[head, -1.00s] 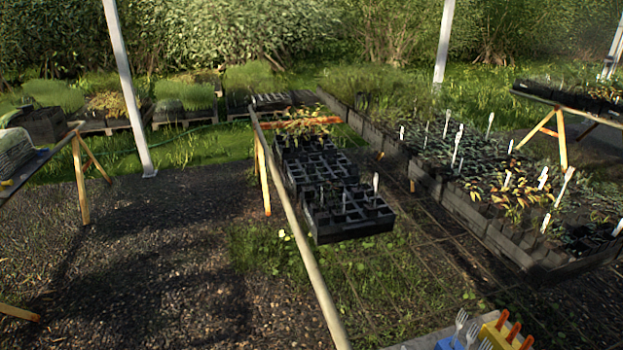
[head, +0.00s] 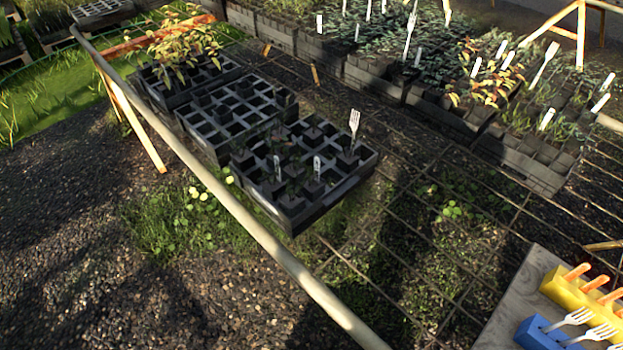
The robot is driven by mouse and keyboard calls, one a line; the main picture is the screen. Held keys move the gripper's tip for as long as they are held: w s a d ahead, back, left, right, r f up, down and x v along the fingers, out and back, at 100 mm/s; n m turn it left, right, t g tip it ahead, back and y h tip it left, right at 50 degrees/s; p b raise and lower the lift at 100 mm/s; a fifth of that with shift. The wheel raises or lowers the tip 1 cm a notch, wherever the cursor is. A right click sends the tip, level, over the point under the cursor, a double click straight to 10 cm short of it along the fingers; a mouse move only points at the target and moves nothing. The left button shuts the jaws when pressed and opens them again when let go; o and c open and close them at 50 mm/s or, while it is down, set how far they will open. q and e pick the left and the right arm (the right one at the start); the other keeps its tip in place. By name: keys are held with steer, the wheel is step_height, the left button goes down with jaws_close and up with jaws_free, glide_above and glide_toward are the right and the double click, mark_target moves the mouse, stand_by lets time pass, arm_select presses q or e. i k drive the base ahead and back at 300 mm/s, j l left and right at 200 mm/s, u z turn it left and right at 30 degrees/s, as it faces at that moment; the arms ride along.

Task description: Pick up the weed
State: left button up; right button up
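I cannot tell for sure which plant is the weed. A small leafy green plant (head: 450,211) shows at the wire mesh bench, right of the nearest black tray. Low green growth with pale yellow flowers (head: 198,194) stands on the ground left of the wooden rail. The nearest black cell tray (head: 338,188) holds dark, thin growth that is hard to make out, plus white labels and a white fork (head: 354,124). Neither of my grippers is in view.
A wooden rail (head: 240,217) edges the mesh bench. Two more black trays (head: 240,114) (head: 158,92) stand behind the nearest one. Planted trays (head: 440,105) fill the upper right. A yellow block (head: 572,295) with orange handles and a blue block (head: 540,335) with forks sit on a board (head: 513,290).

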mark_target(282, 152)
steer(key=i+j, duration=0.3)
steer(key=j, duration=0.15)
steer(key=j+z, duration=0.15)
steer(key=z, duration=1.4)
